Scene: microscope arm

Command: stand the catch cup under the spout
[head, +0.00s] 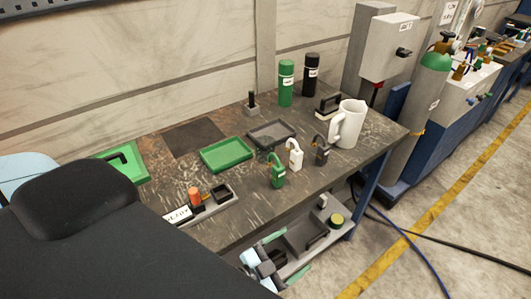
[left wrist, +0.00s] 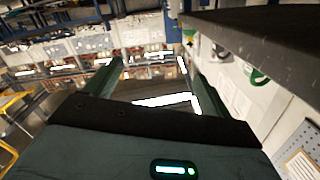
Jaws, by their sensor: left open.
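No thing is plainly marked as the catch cup or the spout. A white jug (head: 348,124) with a handle stands upright at the right end of the workbench top. My left gripper (head: 291,252) is open and empty, off the bench's front edge by the lower shelf. Its two green fingers (left wrist: 153,66) are apart in the left wrist view, with nothing between them. My right gripper is not in view.
The bench (head: 245,213) holds a green tray (head: 226,155), a dark tray (head: 270,135), several padlocks, a green bottle (head: 286,82) and a black bottle (head: 310,75). A gas cylinder (head: 420,108) stands at right. Hoses cross the floor. The bench edge (left wrist: 265,42) is close at upper right.

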